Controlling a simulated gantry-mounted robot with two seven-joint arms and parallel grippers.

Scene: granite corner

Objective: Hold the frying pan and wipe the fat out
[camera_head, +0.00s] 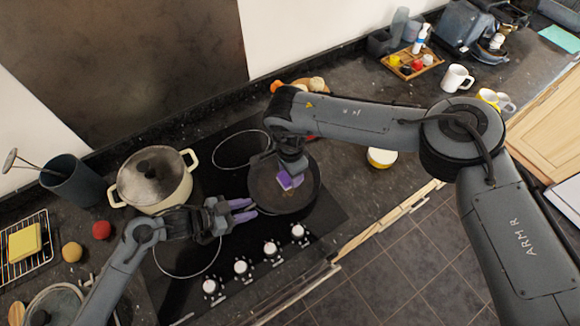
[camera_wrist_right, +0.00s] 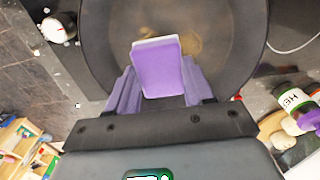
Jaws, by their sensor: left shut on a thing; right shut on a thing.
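The dark frying pan (camera_head: 277,201) sits on the black hob at its right side. My left gripper (camera_head: 244,210) is at the pan's left edge, its purple fingers shut on the pan's handle, which they mostly hide. My right gripper (camera_head: 290,176) reaches down over the pan, shut on a purple sponge with a pale layer (camera_head: 286,182). In the right wrist view the sponge (camera_wrist_right: 160,72) is between the purple fingers, over the pan floor (camera_wrist_right: 215,25). A brownish fat smear (camera_wrist_right: 191,42) shows beside it. I cannot tell whether the sponge touches the pan floor.
A cream lidded pot (camera_head: 152,183) stands on the hob to the left. Several white knobs (camera_head: 240,266) line the hob's front. A yellow-and-white bowl (camera_head: 381,158) stands to the pan's right. Mugs (camera_head: 457,78) and a tray (camera_head: 412,63) are further right. The front right burner area is occupied by the pan.

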